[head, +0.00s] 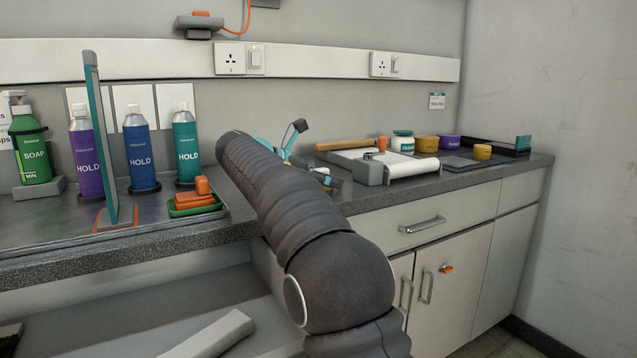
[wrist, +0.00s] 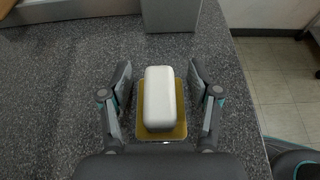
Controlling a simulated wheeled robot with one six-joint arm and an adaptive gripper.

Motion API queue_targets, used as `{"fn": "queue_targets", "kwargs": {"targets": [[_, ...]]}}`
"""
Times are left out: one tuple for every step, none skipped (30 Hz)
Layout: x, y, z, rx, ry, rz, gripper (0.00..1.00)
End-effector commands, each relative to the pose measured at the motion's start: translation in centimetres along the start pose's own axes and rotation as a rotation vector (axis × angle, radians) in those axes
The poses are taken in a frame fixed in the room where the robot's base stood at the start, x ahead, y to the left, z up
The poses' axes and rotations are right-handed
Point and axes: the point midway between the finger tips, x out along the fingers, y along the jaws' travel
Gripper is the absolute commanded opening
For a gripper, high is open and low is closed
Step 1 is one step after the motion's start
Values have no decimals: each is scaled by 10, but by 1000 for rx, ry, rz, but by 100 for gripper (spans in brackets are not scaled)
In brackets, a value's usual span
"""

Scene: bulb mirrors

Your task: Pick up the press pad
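A white block with rounded edges (wrist: 160,95), which appears to be the press pad, rests on a flat yellow-gold base (wrist: 161,134) on the speckled dark counter in the wrist view. My gripper (wrist: 160,75) is open, with one finger on each side of the block. Gaps show between both fingers and the block, so it is not gripped. In the head view my dark arm covers most of the gripper and hides the block. I cannot tell how high the fingers are above the counter.
A grey box-like part (wrist: 171,15) stands just beyond the block. The counter's right edge is close, with floor below. In the head view, a white tray with a roller (head: 412,168) and several small jars lie right of my arm; spray bottles (head: 186,146) stand left.

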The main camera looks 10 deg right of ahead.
Motion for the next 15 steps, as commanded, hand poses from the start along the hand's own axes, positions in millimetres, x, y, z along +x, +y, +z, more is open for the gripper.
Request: {"fn": "queue_targets", "kwargs": {"targets": [[0, 0, 0, 0, 0, 0, 41], [0, 0, 0, 0, 0, 0, 34], [0, 0, 0, 0, 0, 0, 24], [0, 0, 0, 0, 0, 0, 16], [0, 0, 0, 0, 0, 0, 16], [0, 0, 0, 0, 0, 0, 16], [0, 0, 0, 0, 0, 0, 16], [0, 0, 0, 0, 0, 0, 16], [0, 0, 0, 0, 0, 0, 16], [0, 0, 0, 0, 0, 0, 16], [0, 0, 0, 0, 0, 0, 16], [0, 0, 0, 0, 0, 0, 16], [0, 0, 0, 0, 0, 0, 16], [0, 0, 0, 0, 0, 0, 16], [-1, 0, 1, 0, 0, 0, 16]]}}
